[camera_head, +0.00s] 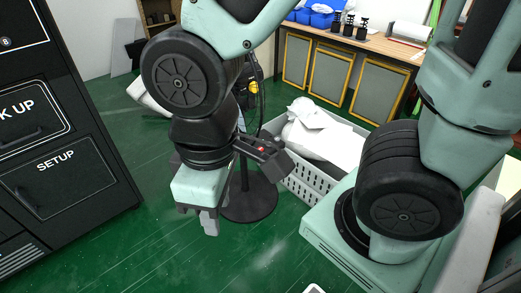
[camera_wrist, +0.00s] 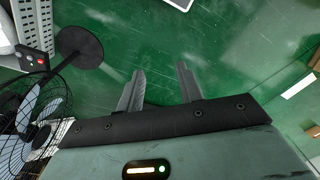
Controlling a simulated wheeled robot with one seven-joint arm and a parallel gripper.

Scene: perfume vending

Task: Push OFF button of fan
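The fan stands on a round black base (camera_head: 248,205) behind my gripper (camera_head: 209,225) in the head view, its upper part mostly hidden by my arm. In the wrist view the fan's wire cage (camera_wrist: 28,118) is at the left edge and its base shows at upper left. Button labels are too small to read, so I cannot tell which is OFF. My gripper (camera_wrist: 161,70) points at the floor, fingers apart and empty, clear of the fan.
A grey crate (camera_head: 306,183) with white bags stands right of the fan. A wooden workbench (camera_head: 385,57) with blue bins is at the back. A black cabinet (camera_head: 75,125) marked SETUP stands at the left. Green floor is open in front.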

